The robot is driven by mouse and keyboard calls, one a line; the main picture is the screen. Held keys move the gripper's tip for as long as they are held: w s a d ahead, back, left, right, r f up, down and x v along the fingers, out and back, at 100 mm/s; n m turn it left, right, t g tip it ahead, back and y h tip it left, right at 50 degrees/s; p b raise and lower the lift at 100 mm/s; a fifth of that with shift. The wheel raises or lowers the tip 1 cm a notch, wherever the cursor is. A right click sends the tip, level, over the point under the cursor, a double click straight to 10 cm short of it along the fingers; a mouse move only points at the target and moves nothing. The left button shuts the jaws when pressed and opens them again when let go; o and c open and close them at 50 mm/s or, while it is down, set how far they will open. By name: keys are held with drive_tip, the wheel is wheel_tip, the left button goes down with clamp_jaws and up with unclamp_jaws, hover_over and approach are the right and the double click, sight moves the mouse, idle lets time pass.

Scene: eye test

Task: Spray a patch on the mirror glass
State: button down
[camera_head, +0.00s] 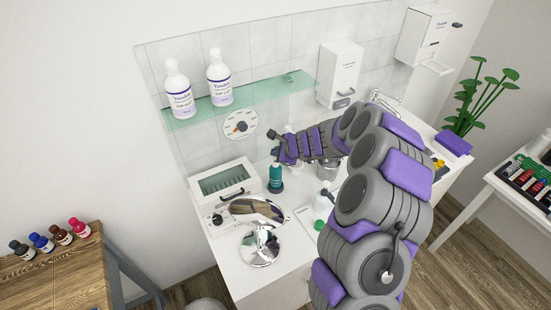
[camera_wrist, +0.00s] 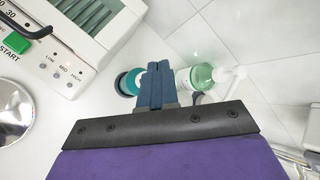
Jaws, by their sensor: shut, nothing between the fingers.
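A round tilted mirror (camera_head: 257,210) on a chrome stand is on the white counter in the head view. A round reflective disc at the wrist view's left edge (camera_wrist: 12,118) looks like part of it. My gripper (camera_head: 274,144) is behind and above the mirror, over the counter; in the wrist view its fingers (camera_wrist: 158,68) are shut and empty. A teal bottle (camera_head: 276,178) stands below my gripper. In the wrist view, a translucent green bottle (camera_wrist: 200,76) with a white spray or pump head is just right of the fingers, which partly hide it. I cannot tell whether they touch.
A white sterilizer-like box (camera_head: 225,190) stands left of the teal bottle. A glass shelf (camera_head: 245,98) with two white bottles hangs above. A white bottle (camera_head: 322,204) and a metal cup (camera_head: 327,169) are close to my arm.

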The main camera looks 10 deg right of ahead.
drive_tip(key=shift+r+p, duration=0.45)
drive_tip(key=shift+r, duration=0.3)
wheel_tip(320, 180, up, 6)
drive_tip(key=p, duration=0.5)
idle(0.5)
